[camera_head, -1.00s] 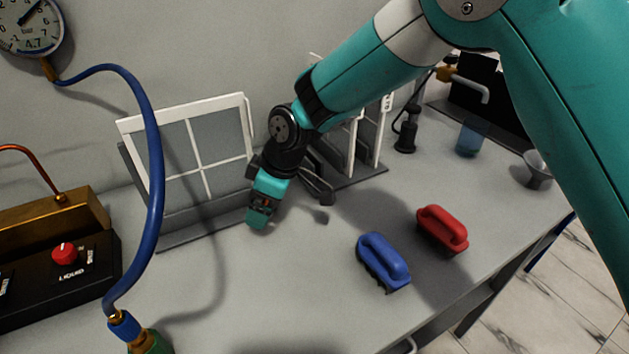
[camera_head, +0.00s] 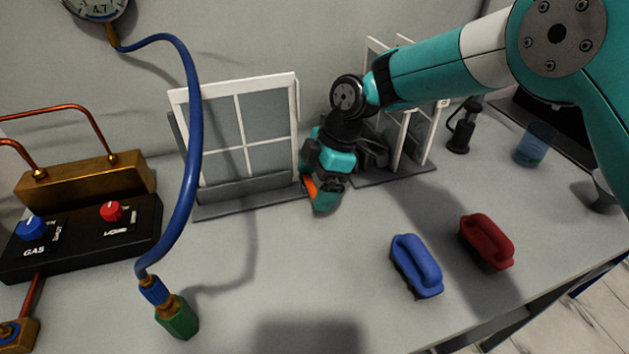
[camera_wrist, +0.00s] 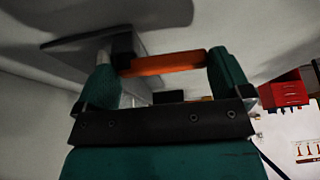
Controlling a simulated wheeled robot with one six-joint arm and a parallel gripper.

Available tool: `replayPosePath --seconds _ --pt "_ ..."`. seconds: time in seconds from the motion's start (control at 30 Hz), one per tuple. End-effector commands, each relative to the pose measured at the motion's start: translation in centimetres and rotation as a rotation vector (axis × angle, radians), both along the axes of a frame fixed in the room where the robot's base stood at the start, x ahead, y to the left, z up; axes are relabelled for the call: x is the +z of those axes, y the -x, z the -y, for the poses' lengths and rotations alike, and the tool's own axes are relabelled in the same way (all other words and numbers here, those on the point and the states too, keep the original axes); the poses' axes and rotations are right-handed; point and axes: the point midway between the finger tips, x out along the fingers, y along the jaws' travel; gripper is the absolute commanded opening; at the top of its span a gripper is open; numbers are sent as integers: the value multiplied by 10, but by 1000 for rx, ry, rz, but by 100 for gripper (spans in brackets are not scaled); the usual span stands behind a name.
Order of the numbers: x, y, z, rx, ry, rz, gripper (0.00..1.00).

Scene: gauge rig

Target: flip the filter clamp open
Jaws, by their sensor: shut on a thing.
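A white four-pane filter frame (camera_head: 248,147) stands upright in a grey holder (camera_head: 235,207) on the bench in the head view. My gripper (camera_head: 322,200) is low at the right end of this holder. An orange bar (camera_head: 310,187) shows at its fingertips there. In the wrist view, my gripper (camera_wrist: 162,65) has the orange bar (camera_wrist: 165,63) lying across between its teal fingers, and it is shut on it. The bar looks like the clamp's handle. My gripper and wrist hide where the bar joins the holder.
A second holder with upright white frames (camera_head: 408,140) stands close behind my wrist. A blue brush (camera_head: 416,265) and a red brush (camera_head: 487,242) lie at front right. A blue hose (camera_head: 190,150) hangs at left beside a black control box (camera_head: 85,235). The bench middle is clear.

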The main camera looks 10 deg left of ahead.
Motion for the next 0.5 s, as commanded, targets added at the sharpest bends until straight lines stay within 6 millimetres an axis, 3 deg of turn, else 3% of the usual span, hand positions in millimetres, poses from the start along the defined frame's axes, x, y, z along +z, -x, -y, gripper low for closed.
replayPosePath --seconds 0.47,0.5 --pt "-1 3 0 29 2 -7 54" --pt "-1 3 0 29 2 -7 98"
